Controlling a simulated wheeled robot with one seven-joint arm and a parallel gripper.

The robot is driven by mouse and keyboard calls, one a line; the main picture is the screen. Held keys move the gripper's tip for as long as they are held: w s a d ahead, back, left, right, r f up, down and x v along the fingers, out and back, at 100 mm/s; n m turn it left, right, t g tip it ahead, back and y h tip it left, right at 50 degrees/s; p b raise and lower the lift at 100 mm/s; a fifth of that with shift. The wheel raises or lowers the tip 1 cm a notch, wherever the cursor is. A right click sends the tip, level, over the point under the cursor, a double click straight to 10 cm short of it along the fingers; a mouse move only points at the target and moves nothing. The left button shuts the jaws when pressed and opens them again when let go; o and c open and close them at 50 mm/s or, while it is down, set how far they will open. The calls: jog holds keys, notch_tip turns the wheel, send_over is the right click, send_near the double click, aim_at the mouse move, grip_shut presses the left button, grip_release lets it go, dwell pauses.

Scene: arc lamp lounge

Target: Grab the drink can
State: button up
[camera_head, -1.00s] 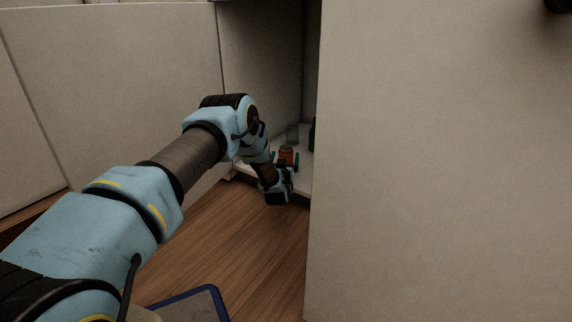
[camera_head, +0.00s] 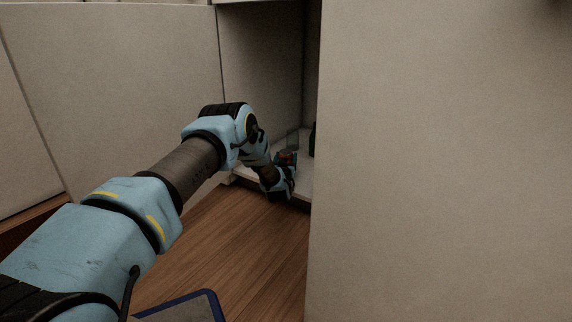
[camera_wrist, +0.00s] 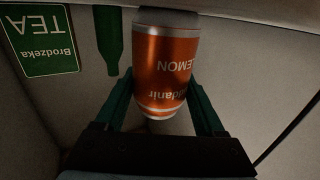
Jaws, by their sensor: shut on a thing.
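The drink can (camera_wrist: 165,66) is orange with silver ends and the word LEMON, and fills the middle of the wrist view, which looks upside down. My gripper (camera_wrist: 160,92) has its two green fingers on either side of the can and is shut on it. In the head view the can (camera_head: 285,156) is a small orange patch inside the cabinet, mostly hidden by my gripper (camera_head: 284,160). I cannot tell whether the can still touches the shelf.
The cabinet floor (camera_head: 303,180) is pale. A green bottle (camera_wrist: 110,42) and a green tea box (camera_wrist: 43,40) stand behind the can. A see-through glass (camera_head: 292,137) is close by. A large pale panel (camera_head: 440,160) borders the opening on the right.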

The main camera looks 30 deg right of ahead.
jog(key=c, duration=0.5)
